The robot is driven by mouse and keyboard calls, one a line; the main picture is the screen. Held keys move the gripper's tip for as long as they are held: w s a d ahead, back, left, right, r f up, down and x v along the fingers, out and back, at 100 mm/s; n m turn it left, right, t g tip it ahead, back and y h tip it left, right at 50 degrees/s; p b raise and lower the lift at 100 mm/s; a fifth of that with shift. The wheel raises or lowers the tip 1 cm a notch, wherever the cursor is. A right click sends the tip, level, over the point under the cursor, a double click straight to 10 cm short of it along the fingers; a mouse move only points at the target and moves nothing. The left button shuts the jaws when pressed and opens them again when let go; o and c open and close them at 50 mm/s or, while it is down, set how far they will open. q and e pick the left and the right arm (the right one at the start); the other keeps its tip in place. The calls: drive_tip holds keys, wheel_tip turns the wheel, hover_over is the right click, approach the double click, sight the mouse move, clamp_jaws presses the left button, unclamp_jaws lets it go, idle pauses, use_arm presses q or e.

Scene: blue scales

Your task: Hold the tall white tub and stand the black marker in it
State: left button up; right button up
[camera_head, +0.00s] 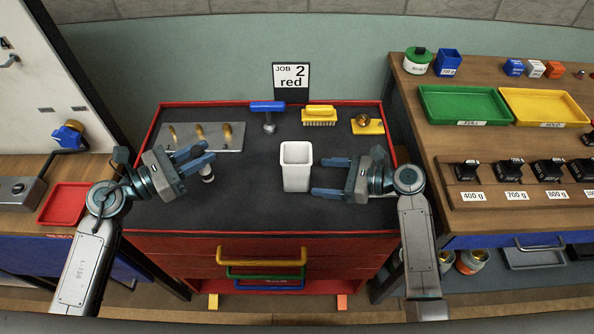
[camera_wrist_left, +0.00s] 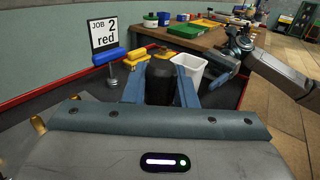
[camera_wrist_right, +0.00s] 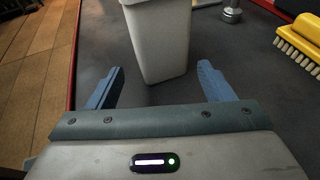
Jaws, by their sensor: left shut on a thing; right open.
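The tall white tub (camera_head: 297,172) stands upright and open-topped on the dark mat, near the middle of the bench. My right gripper (camera_head: 318,177) is open to its right, with its fingers pointing at it. In the right wrist view the tub (camera_wrist_right: 160,40) stands just beyond the fingertips, apparently untouched. My left gripper (camera_head: 207,154) is left of the tub, shut on the black marker (camera_wrist_left: 160,80), which shows between its fingers in the left wrist view. In the head view the fingers hide most of the marker; a pale end (camera_head: 207,178) shows below them.
Behind are a grey plate (camera_head: 229,143) with brass pieces, a blue-handled tool (camera_head: 268,108), a yellow brush (camera_head: 319,115) and a yellow block with a brass knob (camera_head: 367,126). A red rim edges the bench. The mat between left gripper and tub is clear.

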sight(301, 176)
use_arm(q)
wheel_tip(301, 176, down, 2)
drive_tip(key=shift+f+b, duration=0.25)
drive_tip(key=shift+b, duration=0.65)
use_arm(e)
drive_tip(key=x, duration=0.3)
drive_tip(key=shift+s+f, duration=0.1)
drive_tip(key=shift+f, duration=0.05)
use_arm(q)
drive_tip(key=shift+a+r+p, duration=0.1)
drive_tip(key=shift+r+p, duration=0.55)
drive_tip(key=shift+p, duration=0.1)
use_arm(e)
drive_tip(key=x, duration=0.3)
drive_tip(key=shift+r, duration=0.25)
use_arm(q)
drive_tip(key=shift+s+r, duration=0.1)
drive_tip(key=shift+r, duration=0.1)
use_arm(e)
drive_tip(key=shift+w+a+f, duration=0.25)
drive_tip(key=shift+a, duration=0.4)
drive_tip(key=c, duration=0.6)
